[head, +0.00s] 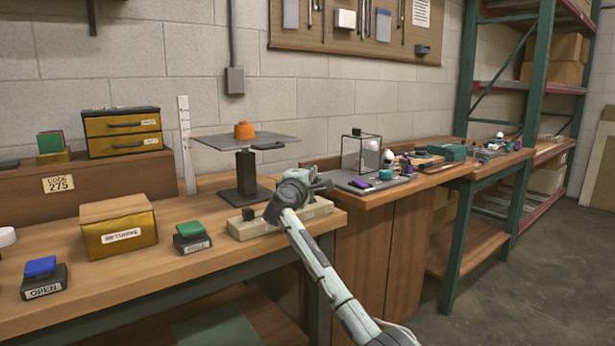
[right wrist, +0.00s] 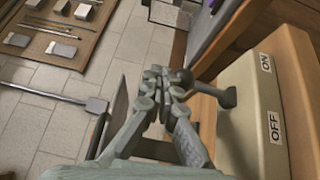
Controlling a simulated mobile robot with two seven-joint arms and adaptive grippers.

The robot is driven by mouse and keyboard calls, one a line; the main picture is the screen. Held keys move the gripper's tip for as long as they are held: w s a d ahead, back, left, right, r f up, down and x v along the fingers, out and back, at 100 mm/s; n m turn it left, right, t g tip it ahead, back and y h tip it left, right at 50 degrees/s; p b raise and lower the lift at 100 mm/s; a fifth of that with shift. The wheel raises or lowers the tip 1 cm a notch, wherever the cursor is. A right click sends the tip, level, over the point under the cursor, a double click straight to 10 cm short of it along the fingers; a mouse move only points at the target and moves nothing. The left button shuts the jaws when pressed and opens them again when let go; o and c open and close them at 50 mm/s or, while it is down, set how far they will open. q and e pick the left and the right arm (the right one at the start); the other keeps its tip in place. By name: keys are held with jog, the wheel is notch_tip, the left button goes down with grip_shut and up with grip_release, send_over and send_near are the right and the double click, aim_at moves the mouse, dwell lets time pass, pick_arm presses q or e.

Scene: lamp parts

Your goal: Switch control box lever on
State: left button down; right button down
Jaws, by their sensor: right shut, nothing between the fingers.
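The control box is a long beige box (head: 285,222) at the front right of the wooden bench in the head view. A small dark part, perhaps its lever (head: 248,214), stands near its left end. In the right wrist view the beige box (right wrist: 243,118) fills the right side, with ON and OFF labels. My right gripper (head: 322,181) is over the box's right end. In the right wrist view its fingers (right wrist: 172,88) are together and empty, left of the box. My left gripper is out of view.
A dark stand (head: 245,172) with a flat plate and an orange cup (head: 244,131) is behind the box. The RETURNS box (head: 118,230), a green button (head: 190,232) and a blue button (head: 41,272) are left. A grey tray (head: 345,181) with a wire frame is right.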

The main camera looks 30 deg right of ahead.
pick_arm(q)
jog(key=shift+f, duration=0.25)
pick_arm(e)
jog(key=shift+d, duration=0.4)
jog(key=shift+r, duration=0.1)
dwell(1.1)
